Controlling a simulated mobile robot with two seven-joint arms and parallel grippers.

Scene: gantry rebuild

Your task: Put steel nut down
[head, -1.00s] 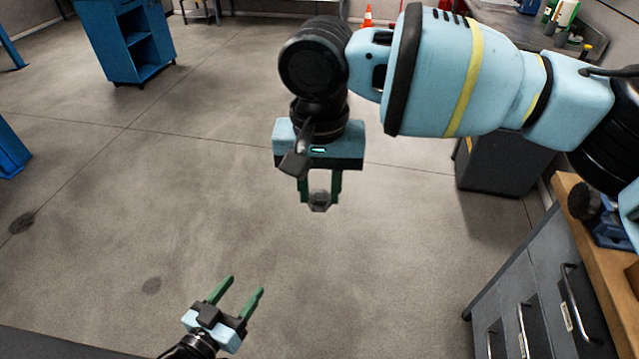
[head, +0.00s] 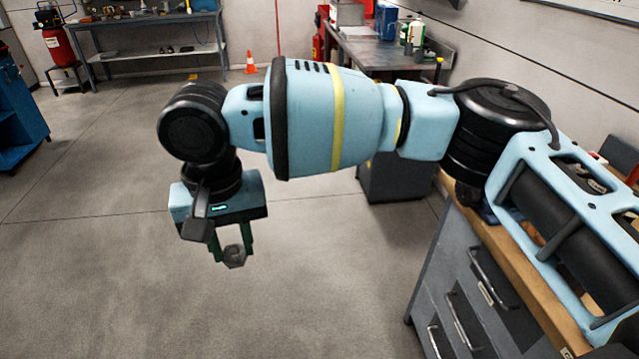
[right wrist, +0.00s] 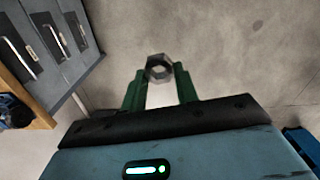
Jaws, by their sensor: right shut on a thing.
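The steel nut (head: 234,257) is a small grey hexagonal ring at the tips of my right gripper (head: 233,252) in the head view. The gripper's green fingers are shut on it and point down, with bare floor beneath. The right wrist view shows the nut (right wrist: 159,67) between the two green fingertips, its hole facing the camera. My left gripper is not in the head view now.
A workbench (head: 501,249) with a wooden top and grey drawers stands at the right, partly behind my arm. A metal table (head: 380,50) is at the back, with bottles on it. An orange cone (head: 250,63) stands on the far floor. A blue cabinet (head: 17,115) is at the left. The middle floor is clear.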

